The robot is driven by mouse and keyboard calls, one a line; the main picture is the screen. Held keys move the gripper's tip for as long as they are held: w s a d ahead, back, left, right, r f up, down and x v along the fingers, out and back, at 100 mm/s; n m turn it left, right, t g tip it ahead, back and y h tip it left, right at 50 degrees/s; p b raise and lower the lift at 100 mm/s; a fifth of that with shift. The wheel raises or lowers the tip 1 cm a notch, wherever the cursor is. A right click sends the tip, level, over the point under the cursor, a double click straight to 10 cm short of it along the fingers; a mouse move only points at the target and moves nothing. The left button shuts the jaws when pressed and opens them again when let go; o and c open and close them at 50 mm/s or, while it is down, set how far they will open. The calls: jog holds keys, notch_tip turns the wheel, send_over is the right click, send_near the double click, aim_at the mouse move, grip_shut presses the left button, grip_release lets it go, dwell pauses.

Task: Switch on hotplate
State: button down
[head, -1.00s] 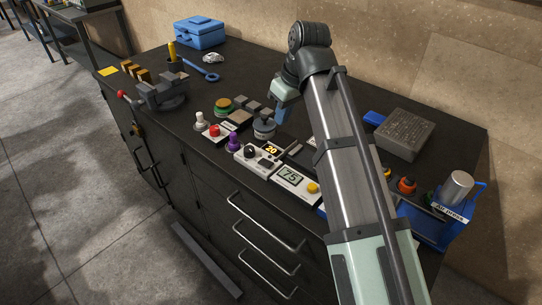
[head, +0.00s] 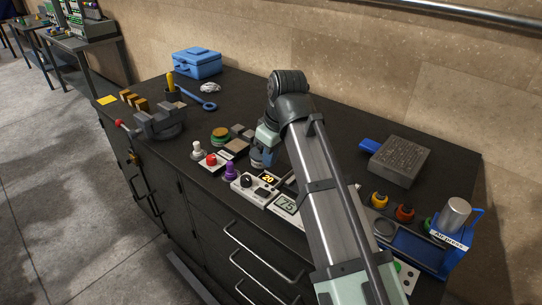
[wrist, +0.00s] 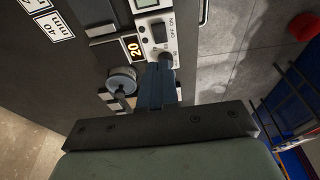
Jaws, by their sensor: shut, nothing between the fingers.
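A white control unit (head: 240,189) with a black knob (head: 246,181) and an orange "20" display (head: 267,180) sits near the bench's front edge. It seems to be the hotplate's controls. The wrist view shows the "20" display (wrist: 132,48) and a black switch (wrist: 158,33) marked ON/OFF on a white panel. My gripper (head: 258,164) is behind the unit in the head view. In the wrist view its blue fingers (wrist: 165,62) are shut and empty, their tips over the panel end beside the switch. Contact cannot be told. A round grey metal piece (wrist: 122,80) is beside the fingers.
A unit reading "75" (head: 287,205) stands to the right, partly behind my arm. Purple (head: 230,170), red (head: 211,159) and white (head: 197,149) knobs stand left. A vise (head: 160,123), blue toolbox (head: 196,63) and grey block (head: 398,160) are farther off.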

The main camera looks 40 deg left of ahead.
send_near(266, 193)
jog(key=x, duration=0.5)
jog(key=shift+a, duration=0.3)
jog(key=shift+d+f, duration=0.1)
jog(key=shift+f, duration=0.65)
jog(key=shift+d+f+y, duration=0.25)
jog(key=shift+f+y, duration=0.15)
jog(key=shift+a, duration=0.15)
jog(key=shift+a+r, duration=0.15)
jog(key=shift+a, duration=0.05)
jog(key=shift+a+r, duration=0.25)
jog(key=shift+a, duration=0.3)
jog(key=shift+r, duration=0.1)
